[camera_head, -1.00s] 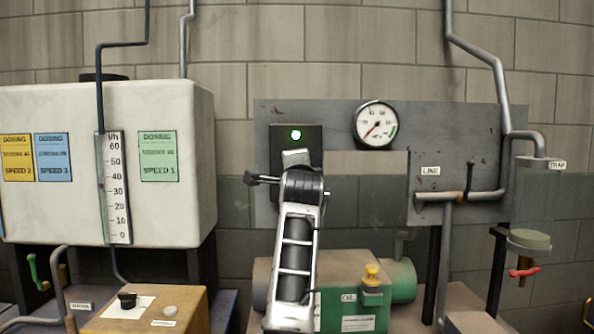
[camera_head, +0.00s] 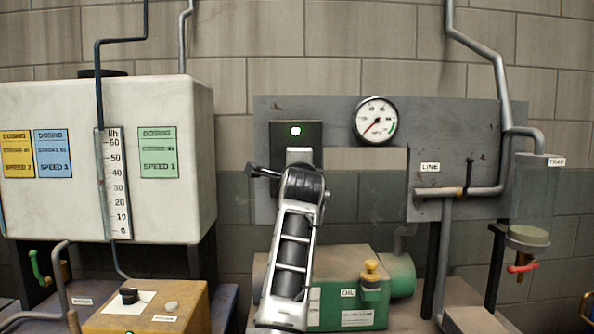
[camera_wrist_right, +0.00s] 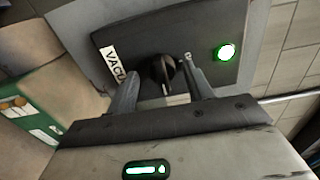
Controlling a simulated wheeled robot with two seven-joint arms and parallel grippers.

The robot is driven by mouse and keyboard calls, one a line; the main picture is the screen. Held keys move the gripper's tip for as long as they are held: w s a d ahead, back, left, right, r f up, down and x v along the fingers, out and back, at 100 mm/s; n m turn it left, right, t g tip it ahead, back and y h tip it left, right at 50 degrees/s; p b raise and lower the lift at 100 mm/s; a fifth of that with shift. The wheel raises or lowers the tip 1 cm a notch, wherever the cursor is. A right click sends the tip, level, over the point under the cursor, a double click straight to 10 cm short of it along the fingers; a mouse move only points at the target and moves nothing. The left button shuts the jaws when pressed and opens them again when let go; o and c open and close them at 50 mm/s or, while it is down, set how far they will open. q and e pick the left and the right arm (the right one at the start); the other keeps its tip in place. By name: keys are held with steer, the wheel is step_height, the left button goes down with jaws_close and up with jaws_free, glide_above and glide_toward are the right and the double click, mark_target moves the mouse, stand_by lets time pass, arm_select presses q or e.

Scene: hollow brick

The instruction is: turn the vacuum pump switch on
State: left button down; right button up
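The dark switch panel (camera_head: 310,136) is on the grey backboard, with a lit green lamp (camera_head: 295,130). In the right wrist view, the panel carries a black rotary knob (camera_wrist_right: 162,72), a partly covered label starting "VACU" (camera_wrist_right: 115,65) and the same lit lamp (camera_wrist_right: 227,52). My right gripper (camera_wrist_right: 158,66) is open at the panel. Its fingers stand on either side of the knob with visible gaps. I cannot tell whether it touches the panel. In the head view my right arm hides the knob and fingertips. My left gripper is not in view.
A round gauge (camera_head: 376,121) hangs right of the panel. A green pump (camera_head: 347,298) with a yellow cap stands below. Pipes and a clear trap (camera_head: 535,195) are at right.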

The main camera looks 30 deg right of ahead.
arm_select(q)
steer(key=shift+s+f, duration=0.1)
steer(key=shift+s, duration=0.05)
arm_select(e)
steer(key=shift+s+a+r, duration=0.1)
arm_select(q)
steer(key=b, duration=0.1)
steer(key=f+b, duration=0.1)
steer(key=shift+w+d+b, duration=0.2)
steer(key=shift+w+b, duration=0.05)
steer(key=shift+b, duration=0.15)
arm_select(e)
steer(key=v, duration=1.2)
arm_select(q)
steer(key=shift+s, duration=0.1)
